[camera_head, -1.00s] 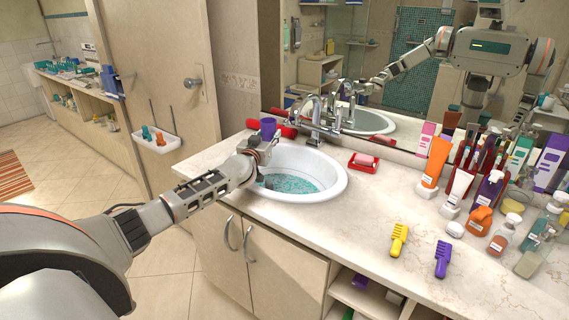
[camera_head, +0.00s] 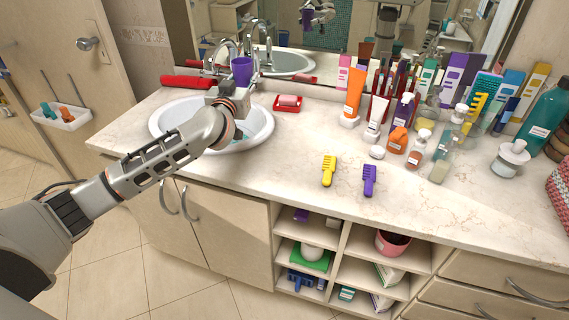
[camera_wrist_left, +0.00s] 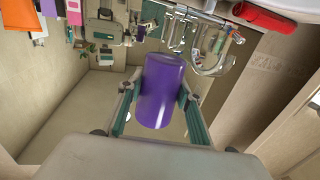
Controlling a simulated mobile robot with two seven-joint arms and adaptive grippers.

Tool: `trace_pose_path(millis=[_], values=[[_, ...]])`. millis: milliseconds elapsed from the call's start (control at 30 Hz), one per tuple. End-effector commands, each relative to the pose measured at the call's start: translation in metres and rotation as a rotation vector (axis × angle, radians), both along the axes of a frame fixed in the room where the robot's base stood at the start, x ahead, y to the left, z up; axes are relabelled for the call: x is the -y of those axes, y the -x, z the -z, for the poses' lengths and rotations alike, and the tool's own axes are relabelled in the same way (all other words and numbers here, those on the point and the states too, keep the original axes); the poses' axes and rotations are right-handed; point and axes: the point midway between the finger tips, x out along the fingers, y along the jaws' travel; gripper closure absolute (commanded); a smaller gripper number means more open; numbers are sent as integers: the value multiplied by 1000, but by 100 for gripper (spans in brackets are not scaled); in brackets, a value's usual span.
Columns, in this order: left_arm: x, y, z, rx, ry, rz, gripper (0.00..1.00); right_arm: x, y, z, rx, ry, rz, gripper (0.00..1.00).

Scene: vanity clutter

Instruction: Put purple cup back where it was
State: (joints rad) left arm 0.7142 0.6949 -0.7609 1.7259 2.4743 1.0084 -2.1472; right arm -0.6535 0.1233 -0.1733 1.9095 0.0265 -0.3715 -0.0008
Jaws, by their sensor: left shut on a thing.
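The purple cup (camera_head: 241,71) is held by my left gripper (camera_head: 226,90) above the far side of the sink. In the left wrist view the purple cup (camera_wrist_left: 162,90) sits between the two fingers of my left gripper (camera_wrist_left: 160,98), which press on its sides. In the head view the cup looks upright, with its rim at the top. My arm hides part of the sink. My right gripper is not in view.
The white sink (camera_head: 170,116) and chrome faucet (camera_head: 262,40) are around the held cup. A red roll (camera_head: 186,82) lies left of it and a red soap dish (camera_head: 288,103) right.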

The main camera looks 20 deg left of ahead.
Motion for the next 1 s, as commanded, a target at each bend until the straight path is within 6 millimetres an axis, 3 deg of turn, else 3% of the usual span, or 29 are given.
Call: trace_pose_path(millis=[33,200,400,533,633,1000], values=[[26,10,-8,4,3,28,88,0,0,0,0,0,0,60],[92,47,-24,3,3,97,88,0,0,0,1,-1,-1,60],[138,81,-33,2,0,158,88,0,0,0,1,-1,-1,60],[151,92,-33,-1,0,177,88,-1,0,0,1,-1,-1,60],[153,94,-22,-3,-2,179,88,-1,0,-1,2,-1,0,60],[153,94,68,-4,-1,179,88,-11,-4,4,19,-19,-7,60]])
